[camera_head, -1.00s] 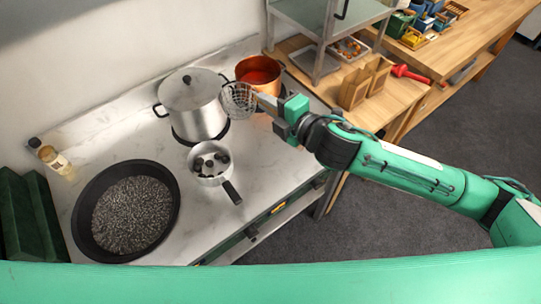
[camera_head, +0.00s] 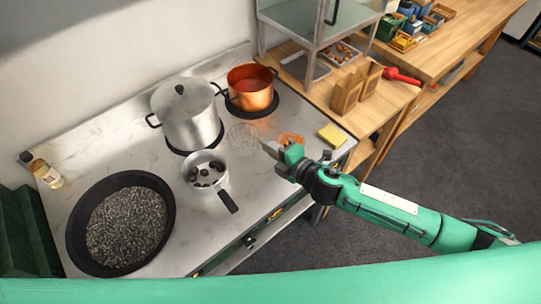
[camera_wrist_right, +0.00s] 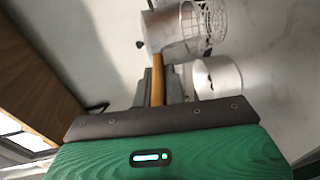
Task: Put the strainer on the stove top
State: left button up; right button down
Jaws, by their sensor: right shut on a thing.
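The strainer is a round wire basket (camera_head: 243,136) with a wooden handle. In the head view it is just right of the large steel pot, over the pale stove top (camera_head: 230,205). I cannot tell whether it touches the surface. My right gripper (camera_head: 270,150) is shut on the handle. In the right wrist view the wooden handle (camera_wrist_right: 157,82) lies between the fingers (camera_wrist_right: 158,88), and the wire basket (camera_wrist_right: 203,25) shows beyond. My left gripper is not in view.
A large steel pot (camera_head: 188,118), a small pan with dark pieces (camera_head: 207,178), a wide black pan (camera_head: 75,240) and a copper pot (camera_head: 250,90) stand on the stove top. A yellow sponge (camera_head: 333,136) lies near its right end.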

jog(key=shift+f, duration=2.35)
jog(key=c, duration=1.9)
grip_release()
jog(key=shift+f, duration=0.1)
jog(key=o, duration=0.4)
jog(key=b+v, duration=0.4)
jog(key=v, duration=0.8)
